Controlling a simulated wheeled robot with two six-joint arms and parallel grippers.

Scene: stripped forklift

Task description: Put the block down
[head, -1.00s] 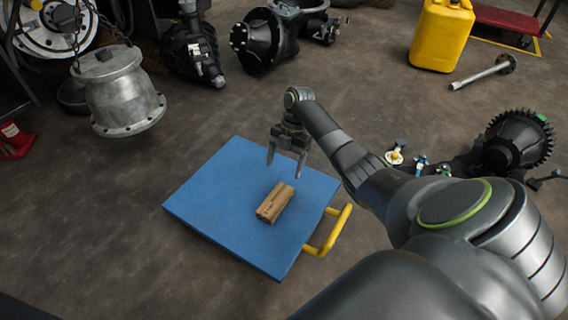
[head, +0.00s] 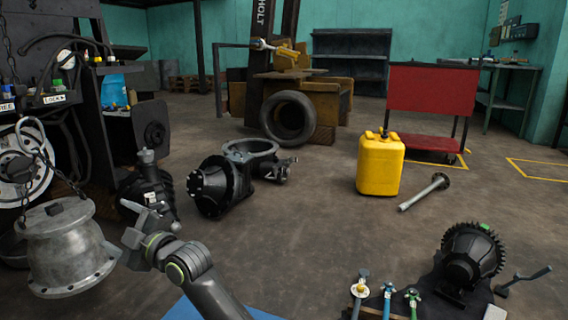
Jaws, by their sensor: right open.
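My right gripper (head: 145,236) is in the lower left of the head view, raised with its fingers apart. I see nothing held in it. It shows just right of the grey metal housing that hangs on a chain; I cannot tell how far apart they are in depth. The wooden block is out of the picture now. Only a strip of the blue platform (head: 185,310) shows at the bottom edge, below my right forearm. My left gripper is not in view.
The hanging grey housing (head: 68,250) is at the left. A black axle part (head: 215,187) lies on the floor beyond. A yellow canister (head: 380,165) and a metal shaft (head: 424,192) are to the right. A toothed gear (head: 470,255) is at lower right. The middle floor is clear.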

